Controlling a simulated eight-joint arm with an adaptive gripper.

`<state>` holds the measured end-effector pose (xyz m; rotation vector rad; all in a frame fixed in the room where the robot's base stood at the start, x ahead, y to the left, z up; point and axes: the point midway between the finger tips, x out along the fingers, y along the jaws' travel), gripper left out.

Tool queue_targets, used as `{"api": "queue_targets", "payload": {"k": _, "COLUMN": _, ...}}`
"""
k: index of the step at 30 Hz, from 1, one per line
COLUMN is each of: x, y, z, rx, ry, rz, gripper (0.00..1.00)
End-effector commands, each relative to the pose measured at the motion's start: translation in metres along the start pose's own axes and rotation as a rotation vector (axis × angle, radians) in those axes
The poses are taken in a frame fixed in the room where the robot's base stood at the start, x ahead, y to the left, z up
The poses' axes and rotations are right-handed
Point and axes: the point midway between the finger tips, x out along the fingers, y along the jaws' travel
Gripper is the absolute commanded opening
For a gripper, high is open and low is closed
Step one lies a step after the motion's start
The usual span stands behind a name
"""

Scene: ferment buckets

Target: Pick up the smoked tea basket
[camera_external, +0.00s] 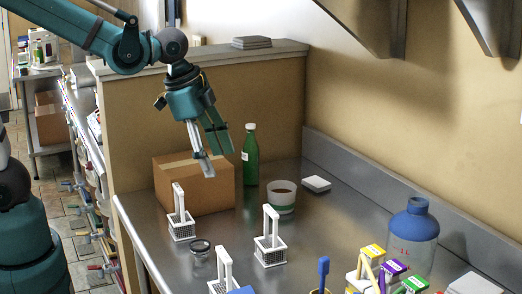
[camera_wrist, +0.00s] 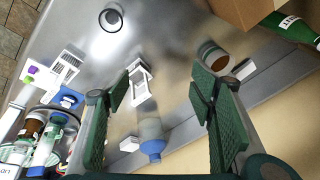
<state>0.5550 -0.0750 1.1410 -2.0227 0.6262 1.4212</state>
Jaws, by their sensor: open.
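Several white wire baskets with tall upright handles stand on the steel counter: one at the left (camera_external: 181,230), one in the middle (camera_external: 271,256) and one at the front edge of the picture (camera_external: 222,286). No label tells me which is the smoked tea basket. My gripper (camera_external: 213,158) is open and empty, high above the counter in front of the cardboard box. In the wrist view my gripper (camera_wrist: 160,88) has its green fingers spread wide. One white basket (camera_wrist: 141,88) shows below, between them and nearer the left finger. Another basket (camera_wrist: 68,66) shows farther left.
A cardboard box (camera_external: 190,192), green bottle (camera_external: 250,160) and white tub (camera_external: 281,201) stand at the back. A glass jar (camera_external: 200,262) stands between the baskets. A blue-topped carboy (camera_external: 412,240) and small coloured cartons (camera_external: 391,271) are at the right. Bare counter surrounds the middle basket.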

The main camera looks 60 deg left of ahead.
Motion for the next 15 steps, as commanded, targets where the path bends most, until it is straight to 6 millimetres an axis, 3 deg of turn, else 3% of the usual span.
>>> {"api": "queue_targets", "payload": {"k": 15, "x": 0.050, "y": 0.007, "z": -0.050, "rx": 0.320, "ry": -0.076, "rz": 0.095, "gripper": 0.55}}
